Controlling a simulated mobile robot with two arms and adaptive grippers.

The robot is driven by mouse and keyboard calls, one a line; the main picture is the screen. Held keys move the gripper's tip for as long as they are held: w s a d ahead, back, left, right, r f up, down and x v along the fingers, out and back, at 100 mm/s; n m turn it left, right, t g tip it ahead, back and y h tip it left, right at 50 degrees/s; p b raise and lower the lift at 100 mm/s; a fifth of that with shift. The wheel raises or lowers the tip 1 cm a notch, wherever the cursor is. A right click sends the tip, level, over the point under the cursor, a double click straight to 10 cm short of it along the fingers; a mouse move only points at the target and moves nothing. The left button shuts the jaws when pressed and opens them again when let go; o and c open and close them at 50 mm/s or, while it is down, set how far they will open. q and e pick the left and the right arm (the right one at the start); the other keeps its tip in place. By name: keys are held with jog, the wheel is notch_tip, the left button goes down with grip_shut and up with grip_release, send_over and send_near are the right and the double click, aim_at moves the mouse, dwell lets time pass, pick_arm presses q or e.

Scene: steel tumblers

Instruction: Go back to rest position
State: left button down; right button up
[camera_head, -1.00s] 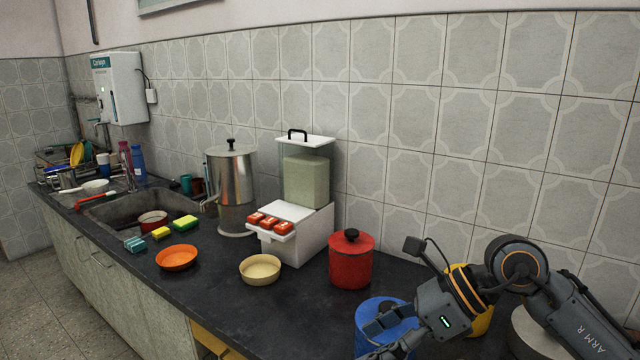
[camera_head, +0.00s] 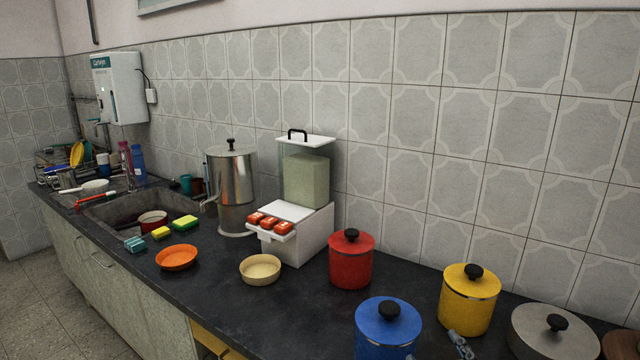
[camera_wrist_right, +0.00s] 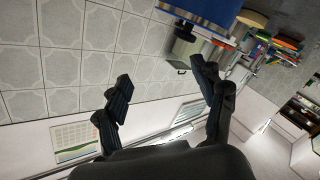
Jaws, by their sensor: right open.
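My right gripper (camera_head: 461,345) shows only as a small grey finger part at the bottom edge of the head view, between the blue canister (camera_head: 387,330) and the yellow canister (camera_head: 468,300). In the right wrist view the gripper (camera_wrist_right: 165,100) has its two dark fingers spread wide with nothing between them. A blue cylinder (camera_wrist_right: 205,10) stands at the top of that view, beyond the fingers. My left gripper is in neither view.
On the dark counter (camera_head: 300,315) stand a red canister (camera_head: 350,262), a large grey lidded pot (camera_head: 552,335), a white dispenser (camera_head: 300,235), a cream bowl (camera_head: 260,269) and an orange bowl (camera_head: 177,257). A sink (camera_head: 120,213) lies further left. The front counter strip is clear.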

jog(key=s+f+m+g, duration=0.6)
jog(key=s+f+g, duration=0.8)
jog(key=s+f, duration=0.95)
jog(key=s+d+f+g, duration=0.1)
jog(key=s+f, duration=0.2)
jog(key=f, duration=2.3)
jog(key=s+d+f+g, duration=0.1)
jog(key=s+d+f, duration=0.2)
jog(key=s+f, duration=1.1)
jog(key=shift+s+f+n, duration=0.25)
jog(key=shift+s+n, duration=0.15)
jog(key=shift+s, duration=0.6)
